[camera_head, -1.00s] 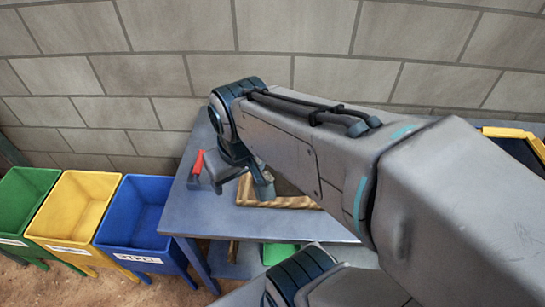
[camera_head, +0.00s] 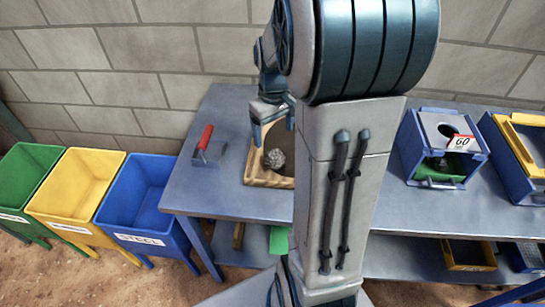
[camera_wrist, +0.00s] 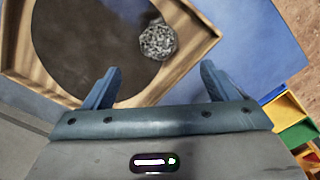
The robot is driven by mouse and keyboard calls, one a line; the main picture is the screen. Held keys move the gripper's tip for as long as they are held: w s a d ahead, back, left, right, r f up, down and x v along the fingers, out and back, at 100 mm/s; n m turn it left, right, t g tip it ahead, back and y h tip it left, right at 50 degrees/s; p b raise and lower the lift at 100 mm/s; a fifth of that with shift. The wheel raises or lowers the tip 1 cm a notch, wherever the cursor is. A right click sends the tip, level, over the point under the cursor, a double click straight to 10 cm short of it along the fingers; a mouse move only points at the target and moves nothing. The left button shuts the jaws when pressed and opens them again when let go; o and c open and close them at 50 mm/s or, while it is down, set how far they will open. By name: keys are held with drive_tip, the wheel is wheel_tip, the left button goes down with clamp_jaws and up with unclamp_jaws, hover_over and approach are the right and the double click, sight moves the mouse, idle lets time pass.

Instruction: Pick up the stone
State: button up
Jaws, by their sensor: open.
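The stone (camera_head: 275,159) is a small, round, rough grey lump. It lies in a wooden tray (camera_head: 268,181) with a dark floor on the blue-grey table. In the wrist view the stone (camera_wrist: 158,41) sits near the corner of the wooden tray (camera_wrist: 190,62), beyond my fingers. My gripper (camera_wrist: 158,85) is open, with its two blue fingers apart and nothing between them. In the head view my gripper (camera_head: 272,125) is over the tray, just above the stone. My arm hides the tray's right part.
A blue machine (camera_head: 440,150) marked 60 and a yellow-rimmed box (camera_head: 520,145) stand at the right. Green (camera_head: 25,185), yellow (camera_head: 75,190) and blue (camera_head: 145,205) bins stand left of the table (camera_head: 225,205).

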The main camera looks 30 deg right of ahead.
sight(275, 153)
wheel_tip(275, 153, down, 11)
drive_tip(key=shift+d+f, duration=0.1)
idle(0.4)
drive_tip(key=c, duration=1.3)
